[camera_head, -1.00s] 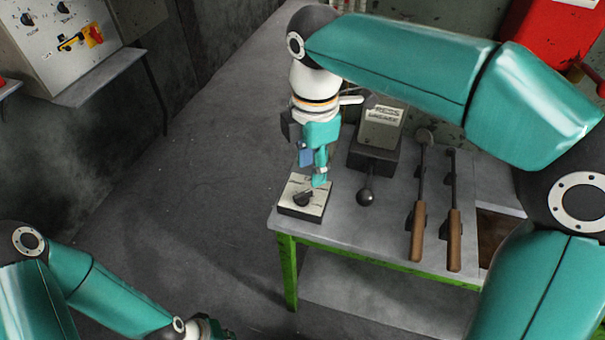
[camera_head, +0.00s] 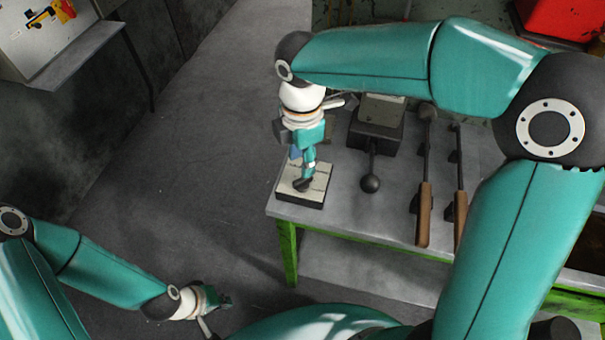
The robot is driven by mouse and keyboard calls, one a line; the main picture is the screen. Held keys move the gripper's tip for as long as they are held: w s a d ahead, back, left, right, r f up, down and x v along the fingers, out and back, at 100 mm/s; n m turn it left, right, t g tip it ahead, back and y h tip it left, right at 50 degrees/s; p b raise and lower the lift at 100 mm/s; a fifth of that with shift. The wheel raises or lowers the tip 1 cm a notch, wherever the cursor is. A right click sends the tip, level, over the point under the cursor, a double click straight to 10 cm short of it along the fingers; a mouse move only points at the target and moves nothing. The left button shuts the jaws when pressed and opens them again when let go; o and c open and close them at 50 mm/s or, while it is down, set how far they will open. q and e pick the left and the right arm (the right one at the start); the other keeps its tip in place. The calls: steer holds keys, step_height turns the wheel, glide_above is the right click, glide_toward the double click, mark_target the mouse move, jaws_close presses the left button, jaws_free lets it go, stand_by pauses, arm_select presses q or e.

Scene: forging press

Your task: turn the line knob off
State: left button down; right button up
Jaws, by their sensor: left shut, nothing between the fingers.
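A black knob (camera_head: 302,185) sits on a small box with a pale top plate (camera_head: 317,195) at the front left corner of the green-legged table. My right gripper (camera_head: 308,173) points down at this knob from above, its fingertips at or very close to it. The fingers partly cover the knob, so I cannot tell whether they grip it or which way it points. My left gripper (camera_head: 222,301) is shut and empty, low over the floor, away from the table.
A lever with a black ball (camera_head: 370,183) stands just right of the knob box. Two wooden-handled tools (camera_head: 424,215) lie further right on the table (camera_head: 345,215). A wall panel (camera_head: 40,28) is at the top left. The floor left of the table is clear.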

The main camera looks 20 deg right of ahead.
mark_target(302, 179)
step_height(302, 179, down, 7)
steer(key=shift+r, duration=0.15)
jaws_close()
steer(key=shift+d, duration=0.15)
stand_by(0.3)
